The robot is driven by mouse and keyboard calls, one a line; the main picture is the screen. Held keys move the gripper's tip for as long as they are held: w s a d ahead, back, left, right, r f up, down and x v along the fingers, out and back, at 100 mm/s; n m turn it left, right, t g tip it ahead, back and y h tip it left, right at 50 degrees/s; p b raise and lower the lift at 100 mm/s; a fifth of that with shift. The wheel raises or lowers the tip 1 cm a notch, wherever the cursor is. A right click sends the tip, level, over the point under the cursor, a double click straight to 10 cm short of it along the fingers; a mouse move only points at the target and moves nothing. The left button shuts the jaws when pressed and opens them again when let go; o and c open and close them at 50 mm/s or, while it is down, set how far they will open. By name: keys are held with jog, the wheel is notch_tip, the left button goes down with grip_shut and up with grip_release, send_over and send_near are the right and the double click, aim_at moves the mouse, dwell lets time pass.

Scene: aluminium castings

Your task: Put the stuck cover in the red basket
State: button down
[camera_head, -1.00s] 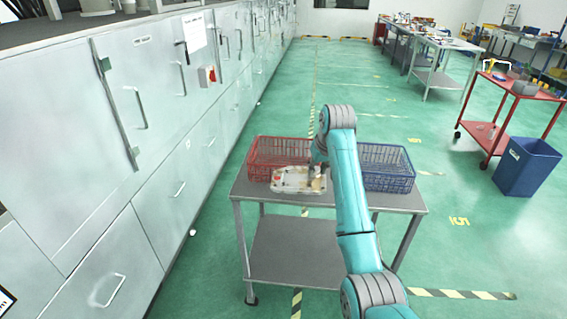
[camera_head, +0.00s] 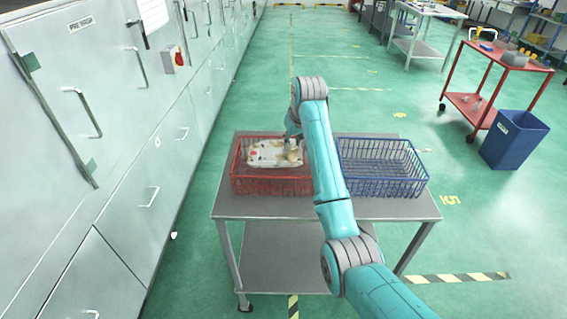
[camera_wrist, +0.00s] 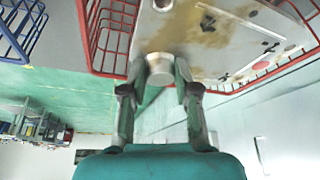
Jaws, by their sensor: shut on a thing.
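The cover (camera_head: 270,154) is a pale, flat casting with brown stains and small red marks. In the head view it appears within the opening of the red basket (camera_head: 272,186); I cannot tell whether it touches the basket. My gripper (camera_head: 294,142) is at the cover's right end, partly hidden by my arm. In the wrist view my gripper (camera_wrist: 159,88) is shut on a round boss at the edge of the cover (camera_wrist: 215,42). The red basket's mesh wall and rim (camera_wrist: 100,40) show beside the cover.
A blue basket (camera_head: 385,184) stands right of the red one on the grey cart (camera_head: 385,208). Grey cabinets (camera_head: 110,120) line the left side. A blue bin (camera_head: 514,140) and a red trolley (camera_head: 505,62) stand at right. The green floor between is clear.

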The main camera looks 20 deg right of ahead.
aim_at(299, 157)
notch_tip(299, 157, down, 8)
jog(key=shift+f, duration=0.2)
jog(key=c, duration=0.9)
grip_release()
jog(key=shift+o, duration=0.2)
jog(key=v, duration=1.2)
